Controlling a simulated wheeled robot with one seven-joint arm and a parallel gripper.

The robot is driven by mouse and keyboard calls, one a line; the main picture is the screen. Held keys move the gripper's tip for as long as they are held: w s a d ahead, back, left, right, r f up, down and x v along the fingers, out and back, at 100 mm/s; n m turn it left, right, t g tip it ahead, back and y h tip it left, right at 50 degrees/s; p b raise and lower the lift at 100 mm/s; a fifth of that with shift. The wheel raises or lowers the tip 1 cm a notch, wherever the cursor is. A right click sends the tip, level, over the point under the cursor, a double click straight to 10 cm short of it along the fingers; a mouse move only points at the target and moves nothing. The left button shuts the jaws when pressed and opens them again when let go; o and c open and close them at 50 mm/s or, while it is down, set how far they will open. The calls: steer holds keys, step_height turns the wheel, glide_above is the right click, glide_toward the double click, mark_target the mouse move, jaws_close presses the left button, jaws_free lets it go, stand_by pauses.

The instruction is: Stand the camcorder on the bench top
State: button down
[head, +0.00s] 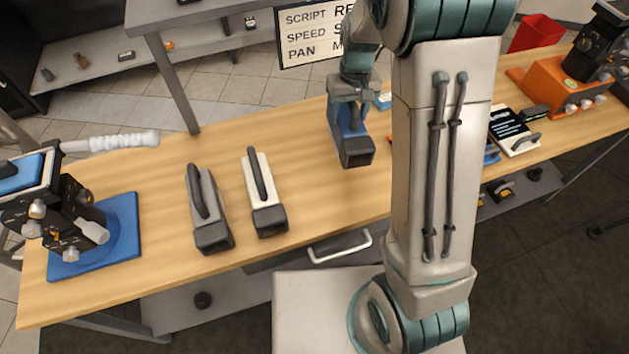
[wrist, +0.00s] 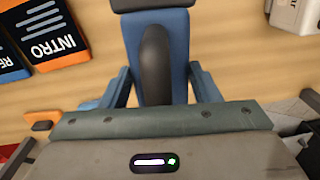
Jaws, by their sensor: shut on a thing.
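A blue camcorder (head: 357,152) with a dark end is in my gripper (head: 349,112), over the middle of the wooden bench top (head: 308,130). In the wrist view the blue camcorder (wrist: 178,30) with its long black handle (wrist: 154,62) sits between the two blue fingers of my gripper (wrist: 156,92), which are shut on it. It looks upright, handle towards the wrist. Its underside is hidden, so I cannot tell whether it touches the bench top or hangs just above it.
A grey camcorder (head: 210,212) and a white camcorder (head: 264,196) stand to the left. A camera on a blue base (head: 120,225) is at the far left; an orange-based one (head: 560,92) is at the right. Cards (head: 514,130) lie right of my arm.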

mark_target(340, 117)
steer(key=shift+n, duration=0.6)
steer(key=r, duration=0.1)
steer(key=a+r, duration=0.1)
steer(key=r, duration=0.2)
steer(key=shift+a+r+b, duration=0.15)
steer(key=shift+a+b, duration=0.15)
steer(key=shift+a, duration=0.05)
steer(key=shift+s+a+r, duration=0.1)
steer(key=shift+s+a, duration=0.1)
steer(key=s+a+f+p, duration=0.2)
steer(key=s+a+f, duration=0.4)
steer(key=s+f, duration=0.3)
steer(key=shift+a+f, duration=0.3)
steer(key=shift+f, duration=0.55)
steer(key=shift+f, duration=0.1)
steer(key=shift+c, duration=2.4)
jaws_free()
